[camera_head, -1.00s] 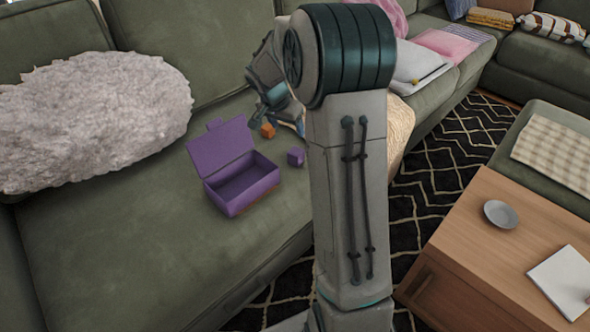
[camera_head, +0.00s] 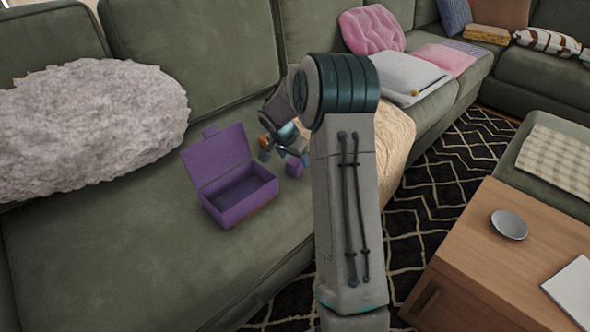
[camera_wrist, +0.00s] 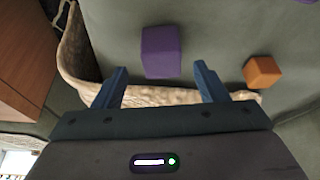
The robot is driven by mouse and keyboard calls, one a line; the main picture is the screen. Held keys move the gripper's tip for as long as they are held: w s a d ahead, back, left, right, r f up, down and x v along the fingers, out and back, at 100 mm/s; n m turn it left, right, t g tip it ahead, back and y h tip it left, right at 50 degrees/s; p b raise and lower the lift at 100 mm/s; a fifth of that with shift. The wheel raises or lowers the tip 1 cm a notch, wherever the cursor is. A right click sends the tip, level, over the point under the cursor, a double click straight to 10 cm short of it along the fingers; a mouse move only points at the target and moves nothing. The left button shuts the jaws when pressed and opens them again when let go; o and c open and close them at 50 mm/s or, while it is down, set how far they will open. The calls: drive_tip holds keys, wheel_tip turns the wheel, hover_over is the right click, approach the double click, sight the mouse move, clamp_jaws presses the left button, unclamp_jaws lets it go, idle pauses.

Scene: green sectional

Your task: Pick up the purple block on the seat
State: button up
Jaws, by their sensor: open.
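The purple block (camera_head: 294,168) sits on the green sofa seat, just right of the open purple box (camera_head: 240,197). In the wrist view the purple block (camera_wrist: 161,52) lies just beyond my fingertips, roughly between their lines. My gripper (camera_wrist: 159,72) is open and empty, with its two blue fingers apart. In the head view my gripper (camera_head: 284,156) is low over the seat beside the block, partly hidden by my arm. An orange block (camera_wrist: 263,72) lies to the right of the purple one in the wrist view; in the head view it is mostly hidden behind my gripper.
A beige throw (camera_head: 396,135) drapes over the seat right of my gripper and passes beneath the fingers in the wrist view (camera_wrist: 75,60). A fluffy pillow (camera_head: 95,125) leans at the left. A wooden table (camera_head: 480,262) stands at the right. The front of the seat is clear.

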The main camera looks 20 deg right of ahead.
sight(294, 161)
drive_tip(key=b+x, duration=0.1)
drive_tip(key=x, duration=0.3)
drive_tip(key=shift+a, duration=0.1)
drive_tip(key=c, duration=1.1)
drive_tip(key=shift+o, duration=0.2)
